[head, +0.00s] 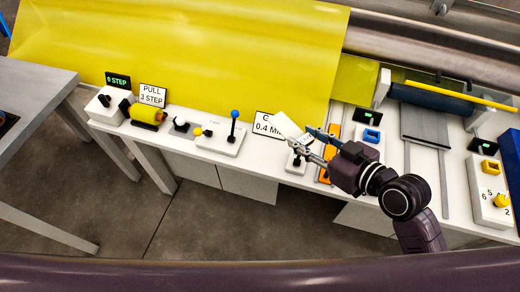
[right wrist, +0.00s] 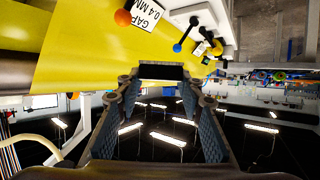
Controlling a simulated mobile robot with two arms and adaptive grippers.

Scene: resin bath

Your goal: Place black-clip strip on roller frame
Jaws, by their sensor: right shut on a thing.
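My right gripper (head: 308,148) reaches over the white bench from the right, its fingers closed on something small. A pale, tilted strip-like piece (head: 288,124) shows at its fingertips, in front of the gap sign; I take it for the black-clip strip. In the right wrist view a dark bar (right wrist: 161,71), likely the black clip, spans between the fingertips. A dark blue roller (head: 432,98) lies between white end blocks at the right of the bench; this seems to be the roller frame. It is apart from the gripper. My left gripper is not in view.
A yellow sheet (head: 210,60) slopes down behind the bench. Along the bench stand a yellow roll (head: 148,113), a blue-knobbed lever (head: 233,122), a black knob on a white base (head: 297,161) and a yellow dial (head: 501,200). A grey table (head: 35,80) stands at left.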

